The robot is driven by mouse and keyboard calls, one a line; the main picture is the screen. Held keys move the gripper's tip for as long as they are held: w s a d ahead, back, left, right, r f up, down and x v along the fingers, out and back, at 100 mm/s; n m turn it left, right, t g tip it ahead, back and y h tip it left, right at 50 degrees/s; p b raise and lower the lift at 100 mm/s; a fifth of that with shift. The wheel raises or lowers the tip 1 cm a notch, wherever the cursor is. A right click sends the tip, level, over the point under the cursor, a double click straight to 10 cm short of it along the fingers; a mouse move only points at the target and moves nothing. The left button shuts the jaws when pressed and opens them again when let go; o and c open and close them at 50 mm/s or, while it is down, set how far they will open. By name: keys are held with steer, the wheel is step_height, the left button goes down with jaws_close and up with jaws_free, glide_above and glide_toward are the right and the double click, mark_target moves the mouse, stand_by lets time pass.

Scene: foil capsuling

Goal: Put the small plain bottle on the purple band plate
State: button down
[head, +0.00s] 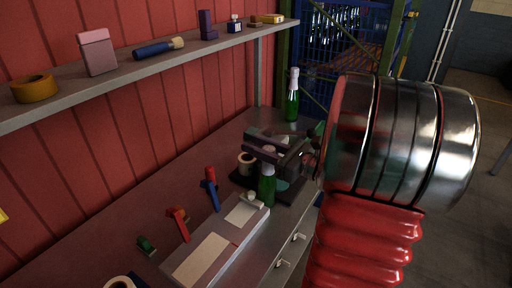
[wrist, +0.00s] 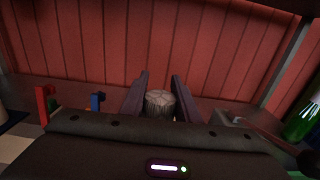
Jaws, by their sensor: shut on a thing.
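My gripper (head: 268,146) is over the bench with its two dark fingers pointing toward the red wall. It is shut on a bottle, whose pale grey, wrinkled top (wrist: 160,102) shows between the fingers in the wrist view. In the head view the fingers hide most of this bottle. A green bottle (head: 267,187) stands upright just in front of the gripper, beside the grey tray. Another green bottle with a pale foil neck (head: 292,100) stands at the back of the bench; it also shows at the right of the wrist view (wrist: 301,118). I cannot make out a purple band on any plate.
A grey tray (head: 243,240) with pale pads lies at the front. A wall shelf (head: 120,72) with small items runs above. Bare bench lies along the wall.

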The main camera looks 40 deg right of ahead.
steer(key=shift+f, duration=0.2)
steer(key=c, duration=1.4)
jaws_free()
steer(key=shift+o, duration=0.2)
steer(key=v, duration=1.2)
steer(key=shift+r, duration=0.1)
